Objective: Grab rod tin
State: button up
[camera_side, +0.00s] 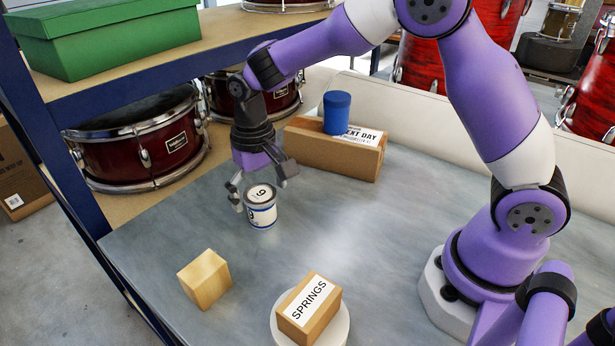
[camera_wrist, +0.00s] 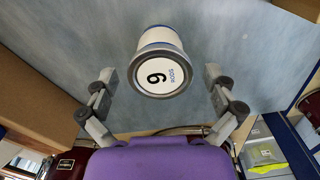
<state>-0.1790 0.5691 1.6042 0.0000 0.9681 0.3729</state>
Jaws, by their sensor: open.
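The rod tin (camera_side: 261,208) is a small white can with blue bands, upright on the grey bench. Its lid faces up and reads a digit that looks like 6 or 9, with small lettering beside it. In the wrist view the tin (camera_wrist: 158,62) is ahead of my gripper (camera_wrist: 158,82), centred between the two spread fingers. My gripper (camera_side: 262,192) is open, right at the tin's top in the side view. Gaps show on both sides of the tin, and nothing is held.
A long cardboard box (camera_side: 325,152) with a blue cylinder (camera_side: 337,112) on it stands behind the tin. A wooden block (camera_side: 204,279) and a SPRINGS box (camera_side: 309,308) on a white round stand (camera_side: 339,328) are nearer. A drum shelf (camera_side: 160,206) borders the left.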

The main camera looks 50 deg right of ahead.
aim_at(260, 193)
jog(key=shift+f, duration=1.6)
jog(key=c, duration=1.3)
